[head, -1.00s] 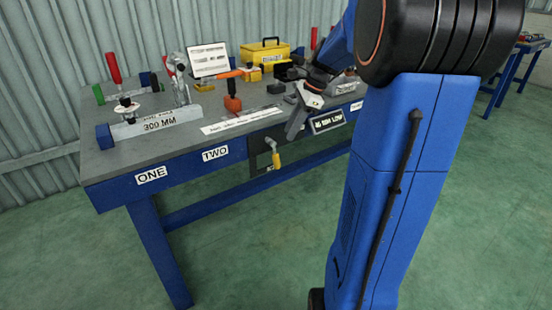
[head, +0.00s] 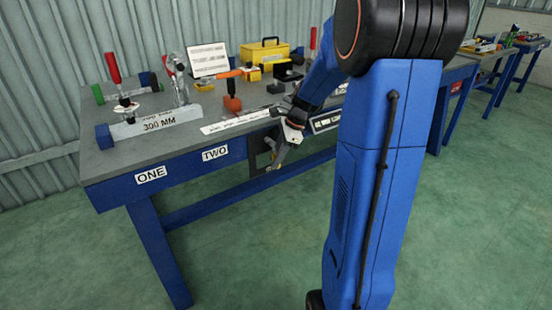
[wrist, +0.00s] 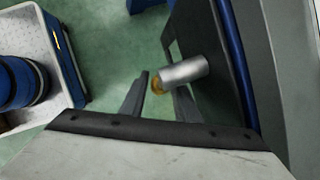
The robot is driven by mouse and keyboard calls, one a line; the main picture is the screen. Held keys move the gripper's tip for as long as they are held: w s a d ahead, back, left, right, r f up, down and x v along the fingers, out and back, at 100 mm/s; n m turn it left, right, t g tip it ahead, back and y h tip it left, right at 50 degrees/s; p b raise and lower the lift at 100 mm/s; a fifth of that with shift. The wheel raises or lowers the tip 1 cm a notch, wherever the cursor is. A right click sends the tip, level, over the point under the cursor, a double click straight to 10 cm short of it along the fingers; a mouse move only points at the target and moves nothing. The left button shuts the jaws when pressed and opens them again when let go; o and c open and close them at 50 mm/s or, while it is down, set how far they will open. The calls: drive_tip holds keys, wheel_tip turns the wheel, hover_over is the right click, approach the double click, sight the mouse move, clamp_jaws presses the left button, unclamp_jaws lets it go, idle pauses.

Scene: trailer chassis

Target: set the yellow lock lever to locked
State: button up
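The yellow lock lever is on the dark plate (head: 258,151) on the bench's front face, right of the TWO label, and my gripper mostly hides it in the head view. In the wrist view a silver cylinder (wrist: 185,71) juts from a dark panel, with a small yellow-orange part (wrist: 157,84) at its end. My gripper (wrist: 158,92) is open, its two dark fingers apart, with the yellow end near the gap between them. I cannot tell whether either finger touches it. In the head view my gripper (head: 280,153) is at the plate. The lever's setting cannot be read.
The blue bench rail (head: 205,165) runs beside the plate. The green floor (head: 240,240) in front is clear.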

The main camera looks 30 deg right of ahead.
clamp_jaws()
